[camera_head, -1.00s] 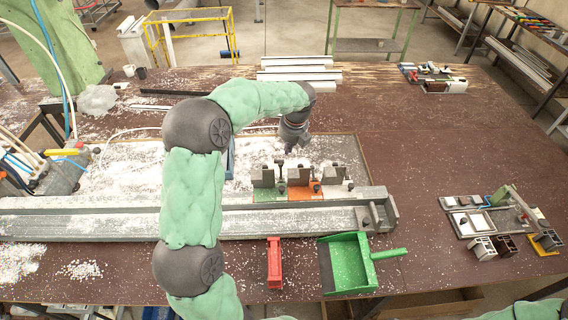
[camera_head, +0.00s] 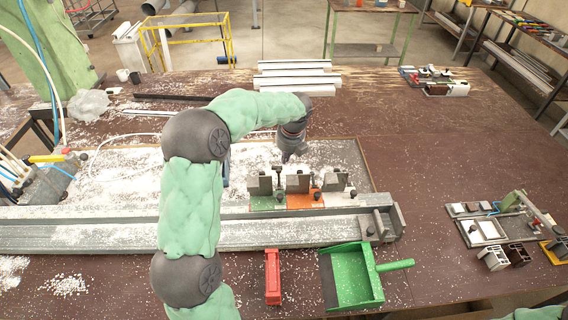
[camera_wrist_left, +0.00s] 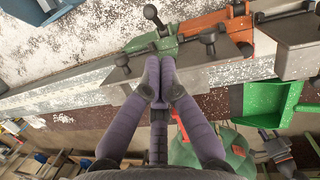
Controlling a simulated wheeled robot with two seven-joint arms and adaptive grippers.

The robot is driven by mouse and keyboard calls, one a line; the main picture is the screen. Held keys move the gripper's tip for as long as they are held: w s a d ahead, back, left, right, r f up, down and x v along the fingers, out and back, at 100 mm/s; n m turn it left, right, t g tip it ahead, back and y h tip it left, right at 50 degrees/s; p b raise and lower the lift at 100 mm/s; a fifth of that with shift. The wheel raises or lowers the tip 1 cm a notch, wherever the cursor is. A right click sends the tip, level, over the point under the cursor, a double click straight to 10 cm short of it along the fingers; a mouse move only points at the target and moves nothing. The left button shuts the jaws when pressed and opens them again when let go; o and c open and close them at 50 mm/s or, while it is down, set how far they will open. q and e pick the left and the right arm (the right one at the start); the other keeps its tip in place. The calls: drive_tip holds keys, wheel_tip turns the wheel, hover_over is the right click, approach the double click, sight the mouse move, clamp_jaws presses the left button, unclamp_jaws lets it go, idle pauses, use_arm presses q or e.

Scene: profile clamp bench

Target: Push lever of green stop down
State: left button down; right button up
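The green stop (camera_head: 262,201) is a green-based clamp with a grey block, at the left end of a row of stops behind the long rail. Its dark-knobbed lever (camera_head: 279,171) sticks up at its right side. In the left wrist view the green stop (camera_wrist_left: 152,42) is just beyond the fingertips, and its lever knob (camera_wrist_left: 151,12) stands above it in the picture. My left gripper (camera_head: 288,157) is above and behind the row; in the left wrist view its fingers (camera_wrist_left: 159,68) are together and empty. Whether they touch the stop cannot be told.
An orange stop (camera_head: 301,202) and a white-based stop (camera_head: 337,198) stand close to the right. The long rail (camera_head: 100,233) runs in front. A red block (camera_head: 272,277) and a green dustpan (camera_head: 352,277) lie nearer. White chips cover the bench.

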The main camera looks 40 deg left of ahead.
use_arm(q)
drive_tip(key=b, duration=0.1)
hover_over(279, 179)
drive_tip(key=d, duration=0.1)
drive_tip(key=s+d+x, duration=0.1)
drive_tip(key=d+x, duration=0.1)
drive_tip(key=x, duration=0.7)
drive_tip(key=shift+w+d, duration=0.1)
drive_tip(key=shift+w, duration=0.25)
use_arm(e)
drive_tip(key=shift+f, duration=0.7)
drive_tip(key=shift+r, duration=0.15)
